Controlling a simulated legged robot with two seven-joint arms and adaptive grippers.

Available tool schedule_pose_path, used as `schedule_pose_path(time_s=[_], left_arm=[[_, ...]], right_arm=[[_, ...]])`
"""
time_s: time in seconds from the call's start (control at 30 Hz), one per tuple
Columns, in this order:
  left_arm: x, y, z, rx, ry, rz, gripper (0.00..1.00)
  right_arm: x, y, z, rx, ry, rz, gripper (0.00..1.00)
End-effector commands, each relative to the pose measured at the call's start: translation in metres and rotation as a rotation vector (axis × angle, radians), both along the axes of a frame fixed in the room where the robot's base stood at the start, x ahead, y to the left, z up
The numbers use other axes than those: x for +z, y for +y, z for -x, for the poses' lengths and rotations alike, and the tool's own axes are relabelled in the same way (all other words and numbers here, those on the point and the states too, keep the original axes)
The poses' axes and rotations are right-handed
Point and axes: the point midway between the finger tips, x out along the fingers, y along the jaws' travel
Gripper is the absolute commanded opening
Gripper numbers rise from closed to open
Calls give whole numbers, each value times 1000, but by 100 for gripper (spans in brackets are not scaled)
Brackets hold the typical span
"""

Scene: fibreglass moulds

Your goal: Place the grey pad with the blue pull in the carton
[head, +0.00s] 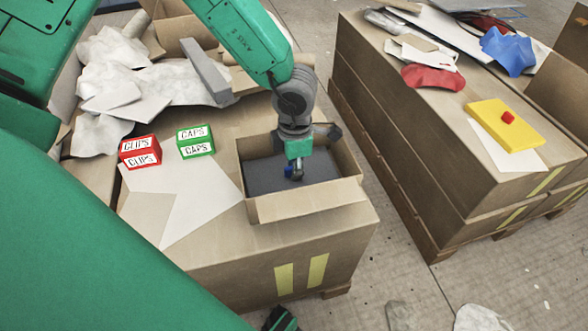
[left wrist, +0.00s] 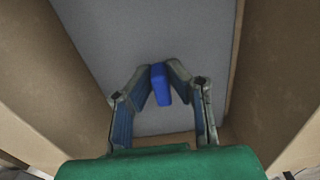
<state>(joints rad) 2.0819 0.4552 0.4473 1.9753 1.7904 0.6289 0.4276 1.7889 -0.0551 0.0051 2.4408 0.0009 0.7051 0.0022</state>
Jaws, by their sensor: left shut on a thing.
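The grey pad (head: 262,177) lies inside the open carton (head: 310,203), low between its walls; it fills much of the left wrist view (left wrist: 110,40). Its blue pull (left wrist: 160,84) stands up from it. My left gripper (head: 293,172) reaches down into the carton from above and is shut on the blue pull, with one finger on each side in the left wrist view. The gripper hides part of the pad in the head view. I cannot tell whether the pad rests flat on the carton floor. No fingers of my right gripper show.
A red CLIPS box (head: 140,151) and a green CAPS box (head: 195,141) stand left of the carton. Crumpled paper (head: 150,82) and a grey bar (head: 207,71) lie behind. A yellow pad with a red pull (head: 505,125) lies on the right-hand stack, across a floor gap.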

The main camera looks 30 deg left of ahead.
Motion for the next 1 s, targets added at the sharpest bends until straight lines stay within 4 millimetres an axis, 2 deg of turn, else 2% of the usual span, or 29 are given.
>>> schedule_pose_path(time_s=[0.03, 0.07, 0.1, 0.4, 0.53, 0.9, 1.0], left_arm=[[1, 0, 0, 0, -1, 1, 0], [1, 0, 0, 0, -1, 1, 19], [0, 1, 0, 0, 0, 1, 33], [0, 4, 0, 2, 0, 6, 33], [9, 3, -1, 2, -1, 3, 33], [86, 2, -1, 1, -3, 4, 33], [102, 3, -1, 3, -2, 6, 33]], right_arm=[[1, 0, 0, -1, 0, 0, 52], [1, 0, 0, -1, 0, 0, 52], [1, 0, 0, -1, 0, 1, 52], [1, 0, 0, -1, 0, 0, 52], [6, 0, 0, 0, -1, 0, 52], [39, 0, 0, -1, -1, 0, 52], [45, 0, 0, -1, -1, 0, 52]])
